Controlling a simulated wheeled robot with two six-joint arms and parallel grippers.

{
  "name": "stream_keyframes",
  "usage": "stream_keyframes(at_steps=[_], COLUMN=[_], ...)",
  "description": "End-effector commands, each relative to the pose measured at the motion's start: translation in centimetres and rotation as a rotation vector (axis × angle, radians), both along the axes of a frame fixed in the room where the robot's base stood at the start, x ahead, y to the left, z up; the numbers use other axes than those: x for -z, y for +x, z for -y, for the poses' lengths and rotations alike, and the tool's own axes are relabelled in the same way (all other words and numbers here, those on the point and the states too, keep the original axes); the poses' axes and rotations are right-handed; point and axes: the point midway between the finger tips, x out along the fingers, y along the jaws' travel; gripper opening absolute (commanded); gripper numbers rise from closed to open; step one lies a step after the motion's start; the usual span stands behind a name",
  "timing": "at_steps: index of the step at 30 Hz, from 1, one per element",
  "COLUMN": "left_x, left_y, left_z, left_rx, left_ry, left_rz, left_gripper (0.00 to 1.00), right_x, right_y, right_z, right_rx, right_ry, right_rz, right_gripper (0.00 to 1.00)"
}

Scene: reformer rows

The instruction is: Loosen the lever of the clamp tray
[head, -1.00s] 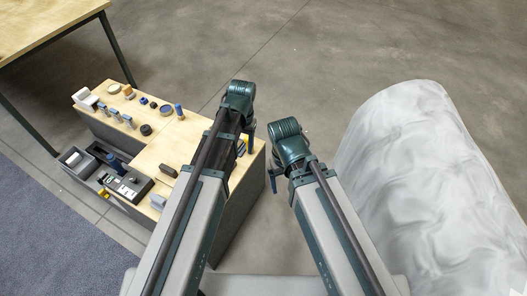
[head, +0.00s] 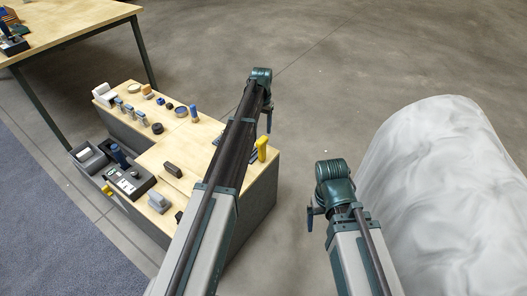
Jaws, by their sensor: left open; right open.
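My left gripper (head: 268,120) is past the bench's right edge, over the floor, well away from that tray. My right gripper (head: 311,214) is further right, over the floor beside the white rounded form. Both grippers are open, small in view, and nothing shows in them.
The low bench (head: 185,150) carries several small blocks and round pieces, a blue cylinder (head: 194,113) and a yellow piece (head: 262,147). A grey bin (head: 88,157) adjoins its left side. A taller table (head: 75,22) stands behind left. A white rounded form (head: 440,180) fills the right.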

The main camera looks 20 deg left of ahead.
Motion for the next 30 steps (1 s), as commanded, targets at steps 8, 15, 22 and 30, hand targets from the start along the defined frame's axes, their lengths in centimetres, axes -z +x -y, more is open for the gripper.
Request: stream_keyframes(at_steps=[8,15,22,30], left_x=[3.2,6.6,9.8,12.9], left_y=[0.0,0.0,0.0,0.0], left_z=[0.0,0.1,0.0,0.1], left_rx=[0.000,0.000,0.000,0.000], left_ry=[0.000,0.000,0.000,-0.001], left_rz=[0.000,0.000,0.000,0.000], left_gripper=[0.59,0.59,0.59,0.59], right_x=[3.2,6.6,9.8,12.9], right_y=[0.0,0.0,0.1,0.1], right_z=[0.0,0.1,0.2,0.2], right_rx=[0.000,-0.001,-0.003,-0.008], right_ry=[0.000,-0.003,-0.008,-0.010], right_rz=[0.000,0.001,0.003,0.005], right_gripper=[0.92,0.92,0.92,0.92])
